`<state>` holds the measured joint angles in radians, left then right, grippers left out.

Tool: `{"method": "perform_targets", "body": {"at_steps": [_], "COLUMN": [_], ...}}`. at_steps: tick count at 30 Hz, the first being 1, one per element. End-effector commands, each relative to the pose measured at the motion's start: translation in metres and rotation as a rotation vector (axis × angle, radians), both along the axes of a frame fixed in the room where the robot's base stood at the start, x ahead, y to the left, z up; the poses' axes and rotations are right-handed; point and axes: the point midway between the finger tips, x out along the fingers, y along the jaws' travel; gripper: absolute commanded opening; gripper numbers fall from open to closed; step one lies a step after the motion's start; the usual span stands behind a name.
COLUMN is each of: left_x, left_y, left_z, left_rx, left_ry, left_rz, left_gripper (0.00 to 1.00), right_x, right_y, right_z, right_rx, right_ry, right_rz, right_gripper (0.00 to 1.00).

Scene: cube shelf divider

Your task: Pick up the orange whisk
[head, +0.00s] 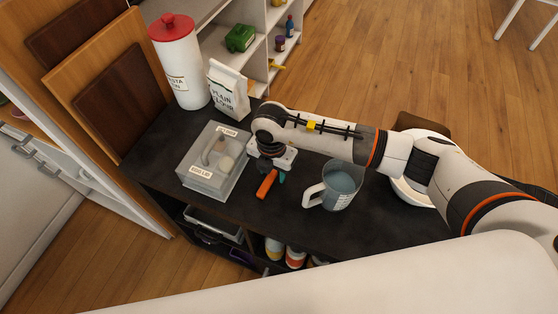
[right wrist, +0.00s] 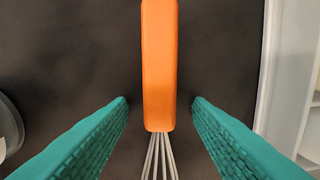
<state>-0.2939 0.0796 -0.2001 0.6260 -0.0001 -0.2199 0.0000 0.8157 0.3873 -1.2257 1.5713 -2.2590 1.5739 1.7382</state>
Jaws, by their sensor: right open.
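The orange whisk (head: 267,184) lies on the dark countertop, between the clear box and the measuring jug. In the right wrist view its orange handle (right wrist: 159,65) runs down the middle, with grey wires (right wrist: 159,158) below it. My right gripper (head: 270,176) is over the whisk, pointing down. Its two teal fingers are apart, one on each side of the handle, with a gap on both sides. Most of the whisk's wire end is hidden by the gripper in the head view. My left gripper is not in view.
A clear lidded box (head: 213,165) stands close left of the whisk, and a measuring jug (head: 342,185) stands close right. A flour bag (head: 228,92) and a red-lidded canister (head: 178,65) stand behind. The dark counter (head: 290,222) in front is clear.

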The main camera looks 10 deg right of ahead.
Motion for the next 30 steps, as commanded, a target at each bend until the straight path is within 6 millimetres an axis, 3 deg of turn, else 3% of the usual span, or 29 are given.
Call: {"method": "perform_targets", "body": {"at_steps": [5, 13, 23, 30], "left_x": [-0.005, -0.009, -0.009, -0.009], "left_y": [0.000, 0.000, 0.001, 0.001], "left_z": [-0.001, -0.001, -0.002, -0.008], "left_rx": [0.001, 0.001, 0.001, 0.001], "left_ry": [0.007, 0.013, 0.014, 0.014], "left_rz": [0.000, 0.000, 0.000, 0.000], "left_gripper": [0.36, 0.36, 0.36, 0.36], "right_x": [0.000, 0.000, 0.001, 0.001], "right_y": [0.000, 0.000, 0.000, 0.000], "right_z": [0.000, 0.000, 0.007, 0.049], "right_rx": [0.000, 0.000, 0.002, 0.001], "right_ry": [0.000, 0.000, -0.001, -0.005], "right_rz": [0.001, 0.001, 0.001, 0.002], "right_gripper": [0.44, 0.00, 0.00, 0.00]}}
